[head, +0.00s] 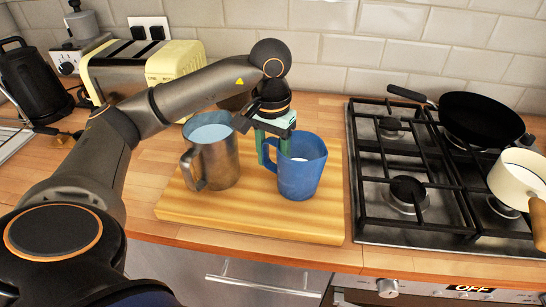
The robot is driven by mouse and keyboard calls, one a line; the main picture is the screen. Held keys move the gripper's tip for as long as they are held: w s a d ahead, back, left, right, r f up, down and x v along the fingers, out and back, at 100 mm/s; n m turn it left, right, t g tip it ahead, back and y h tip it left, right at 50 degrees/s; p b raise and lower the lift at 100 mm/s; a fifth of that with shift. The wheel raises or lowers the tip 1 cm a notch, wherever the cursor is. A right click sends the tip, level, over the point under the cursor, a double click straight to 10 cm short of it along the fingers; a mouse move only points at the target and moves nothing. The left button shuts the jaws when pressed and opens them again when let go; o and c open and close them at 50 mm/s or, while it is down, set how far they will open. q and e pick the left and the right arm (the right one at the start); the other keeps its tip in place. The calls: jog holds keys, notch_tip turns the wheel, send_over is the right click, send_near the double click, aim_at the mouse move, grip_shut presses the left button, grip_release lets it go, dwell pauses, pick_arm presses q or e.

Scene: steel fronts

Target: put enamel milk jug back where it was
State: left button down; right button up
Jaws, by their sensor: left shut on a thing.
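The blue enamel milk jug (304,172) is upright over the right part of a wooden board (240,223), its open top showing a pale inside. Whether its base touches the board or is just above it, I cannot tell. My left gripper (272,160) is shut on the jug's handle side, at its left, with the arm reaching in from the left above the counter. A metal jug (217,166) with a light blue inside stands upright on the board to the left of the blue jug. My right gripper is not in view.
A gas hob (367,205) is right of the board, with a black frying pan (481,120) and a cream saucepan (520,180) on it. A yellow toaster (174,62) and black kettle (28,85) stand at the back left. The board's front strip is clear.

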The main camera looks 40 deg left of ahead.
pick_arm(q)
jog(key=shift+f, duration=0.15)
jog(key=shift+c, duration=1.4)
grip_release()
jog(key=shift+r, duration=0.45)
notch_tip(320, 180, up, 12)
jog(key=p, duration=0.3)
jog(key=shift+a+f, duration=0.15)
jog(key=shift+f, duration=0.1)
